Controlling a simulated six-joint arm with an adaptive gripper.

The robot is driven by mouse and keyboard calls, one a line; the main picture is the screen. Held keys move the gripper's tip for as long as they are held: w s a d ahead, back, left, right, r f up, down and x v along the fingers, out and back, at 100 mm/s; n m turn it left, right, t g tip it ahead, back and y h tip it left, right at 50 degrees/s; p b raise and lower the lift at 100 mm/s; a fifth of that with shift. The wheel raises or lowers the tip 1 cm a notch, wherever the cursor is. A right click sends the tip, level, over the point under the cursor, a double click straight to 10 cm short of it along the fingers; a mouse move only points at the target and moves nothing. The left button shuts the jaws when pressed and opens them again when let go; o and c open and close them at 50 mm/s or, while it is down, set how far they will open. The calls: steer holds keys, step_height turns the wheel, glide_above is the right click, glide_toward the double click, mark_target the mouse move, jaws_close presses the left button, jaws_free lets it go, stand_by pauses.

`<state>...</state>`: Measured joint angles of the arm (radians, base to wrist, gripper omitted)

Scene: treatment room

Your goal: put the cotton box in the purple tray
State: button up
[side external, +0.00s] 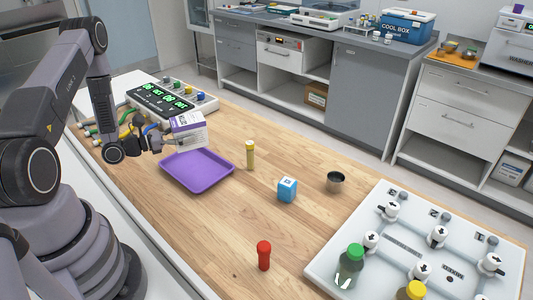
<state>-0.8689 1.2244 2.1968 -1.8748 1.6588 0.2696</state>
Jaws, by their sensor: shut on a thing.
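The cotton box (187,126) is a white carton with a purple top and small print. My gripper (168,142) is shut on it and holds it tilted, above the far left part of the purple tray. The purple tray (212,187) is a shallow tray with a raised rim, lying on the wooden table, and its visible inside is empty. The box appears clear of the tray floor, though the exact gap is hard to tell. The fingers are partly hidden by the box.
A device with green digits (160,97) stands behind the box. A white valve panel (400,262) fills the right front.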

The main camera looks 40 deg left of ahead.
steer(key=w+f, duration=0.1)
steer(key=w+a+f, duration=0.1)
steer(key=f, duration=0.1)
steer(key=w+f, duration=0.2)
steer(key=shift+a+f, duration=0.25)
steer(key=shift+a, duration=0.1)
steer(key=shift+f, duration=1.55)
steer(key=shift+f, duration=0.15)
steer(key=shift+f, duration=0.1)
steer(key=o, duration=1.2)
steer(key=shift+c, duration=0.2)
